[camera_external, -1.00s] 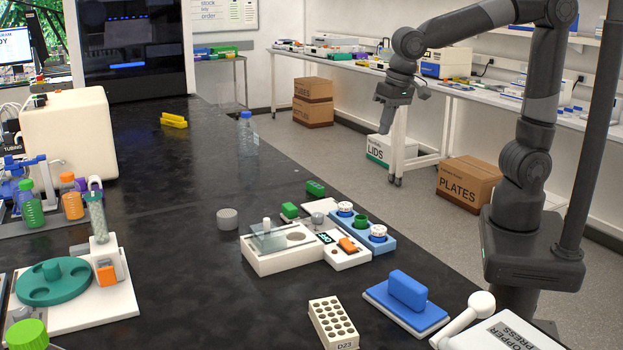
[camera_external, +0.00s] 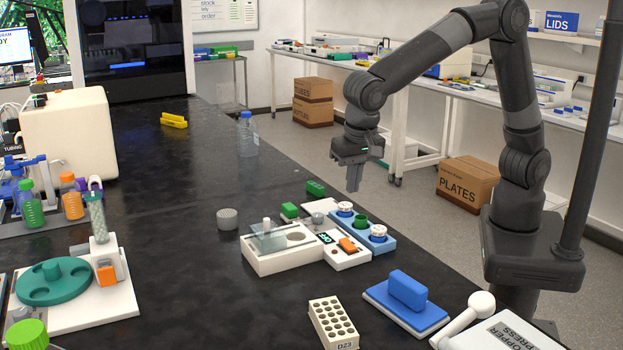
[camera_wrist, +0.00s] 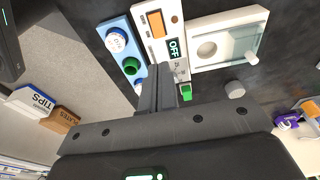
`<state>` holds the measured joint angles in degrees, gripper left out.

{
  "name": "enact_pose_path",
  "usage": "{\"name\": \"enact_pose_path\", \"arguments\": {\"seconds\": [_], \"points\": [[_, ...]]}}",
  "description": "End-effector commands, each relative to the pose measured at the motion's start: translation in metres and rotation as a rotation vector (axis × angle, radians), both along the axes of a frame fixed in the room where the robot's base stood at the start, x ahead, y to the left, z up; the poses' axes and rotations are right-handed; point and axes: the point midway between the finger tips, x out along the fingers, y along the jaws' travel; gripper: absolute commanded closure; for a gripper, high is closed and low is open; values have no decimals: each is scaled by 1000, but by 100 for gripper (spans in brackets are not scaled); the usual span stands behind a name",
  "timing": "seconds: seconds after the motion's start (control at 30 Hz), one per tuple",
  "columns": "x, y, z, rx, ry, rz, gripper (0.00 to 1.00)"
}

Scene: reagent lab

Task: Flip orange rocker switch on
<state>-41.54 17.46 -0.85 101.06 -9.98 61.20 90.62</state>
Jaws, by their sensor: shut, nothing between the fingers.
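The orange rocker switch (camera_external: 348,245) sits on a white panel (camera_external: 346,262) near the right edge of the black bench. In the wrist view the switch (camera_wrist: 156,24) is near the top, beyond my fingertips, beside a small display (camera_wrist: 174,48) that reads OFF. My gripper (camera_external: 354,189) points downward in the air, above and behind the panel in the outside view. Its fingers are together and empty, apart from the switch. In the wrist view the fingers (camera_wrist: 158,72) cover part of the panel's near end.
A blue strip (camera_external: 374,237) with white-capped and green pots stands right beside the panel. A white unit with a clear cover (camera_external: 270,238) adjoins its left. A green block (camera_external: 316,188) lies behind. A blue block (camera_external: 407,290) and a white tube rack (camera_external: 333,322) are in front.

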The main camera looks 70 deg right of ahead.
Motion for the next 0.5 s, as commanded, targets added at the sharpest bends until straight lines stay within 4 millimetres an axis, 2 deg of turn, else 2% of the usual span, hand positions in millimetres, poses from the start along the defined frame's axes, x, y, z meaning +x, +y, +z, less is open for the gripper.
{"name": "enact_pose_path", "arguments": {"seconds": [0.27,0.37,0.5], "points": [[0,-1,-3,-1,1,1,100],[1,-3,-14,-3,3,0,100],[4,-6,-39,-4,4,0,100]]}}
